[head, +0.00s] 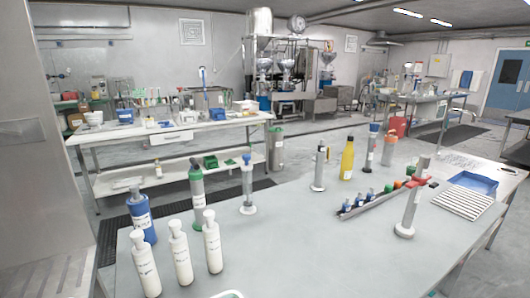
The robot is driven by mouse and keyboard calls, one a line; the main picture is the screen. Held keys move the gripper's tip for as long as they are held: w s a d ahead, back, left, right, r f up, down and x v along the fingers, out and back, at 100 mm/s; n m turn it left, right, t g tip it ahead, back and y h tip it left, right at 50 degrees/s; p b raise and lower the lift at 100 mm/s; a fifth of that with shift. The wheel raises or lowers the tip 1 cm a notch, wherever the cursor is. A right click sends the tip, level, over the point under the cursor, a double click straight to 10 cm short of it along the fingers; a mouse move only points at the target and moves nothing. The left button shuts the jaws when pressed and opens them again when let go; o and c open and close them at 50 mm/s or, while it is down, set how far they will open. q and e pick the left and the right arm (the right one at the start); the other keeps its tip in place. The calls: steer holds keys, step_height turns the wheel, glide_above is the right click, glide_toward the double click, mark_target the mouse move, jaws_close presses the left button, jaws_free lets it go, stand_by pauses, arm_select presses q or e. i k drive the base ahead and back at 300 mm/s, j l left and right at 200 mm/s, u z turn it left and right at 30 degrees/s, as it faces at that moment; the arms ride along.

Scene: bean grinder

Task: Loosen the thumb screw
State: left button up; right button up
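I cannot make out a thumb screw for certain in the head view. Several slim upright devices on round bases stand on the grey table (290,240). One is a grey column (411,203) at the right with a red part (418,180) near its top. A third, dark and white (320,168), stands further back. Any small screw on them is too small to tell. Neither of my grippers is in view.
White bottles (180,252), a blue bottle (142,218) and a grey-green cylinder (198,195) crowd the table's left. A yellow bottle (347,158), a rack of small items (365,205), a blue tray (473,183) and a white ribbed rack (462,204) stand right. The front middle is clear.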

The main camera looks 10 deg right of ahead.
mark_target(434, 184)
steer(key=l+z, duration=0.2)
steer(key=l, duration=2.35)
steer(key=k, duration=0.1)
